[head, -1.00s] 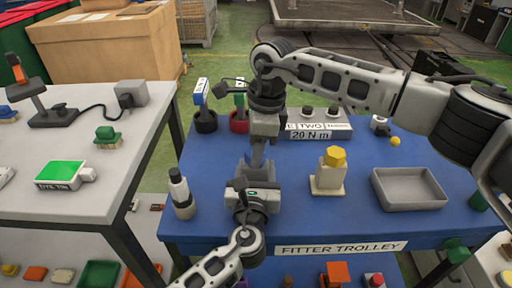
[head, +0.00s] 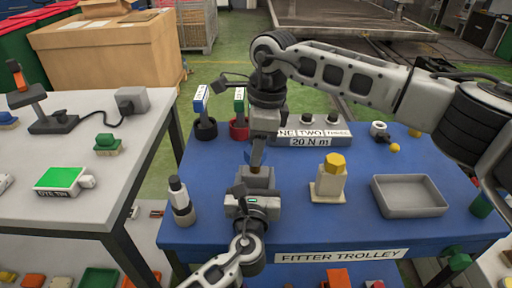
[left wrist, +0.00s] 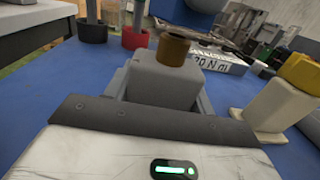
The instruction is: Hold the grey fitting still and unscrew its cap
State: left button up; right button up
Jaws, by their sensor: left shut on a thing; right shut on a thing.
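The grey fitting (head: 258,179) is a squarish block held above the blue trolley top, near its middle. My left gripper (head: 250,190) comes up from below and is shut on the fitting, whose block (left wrist: 160,86) fills the jaws in the left wrist view. My right gripper (head: 259,146) points down from above, shut on the cap. Its fingertips are hard to make out.
On the blue trolley (head: 290,225), a pale block with a yellow top (head: 330,180) and an empty grey tray (head: 408,195) stand to the right. A black-and-white bottle (head: 181,200) stands left. Red and black holders and a 20 N m box (head: 318,130) are behind.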

jog(key=shift+r, duration=0.35)
jog(key=shift+r, duration=2.35)
pick_arm(q)
jog(key=o, duration=1.5)
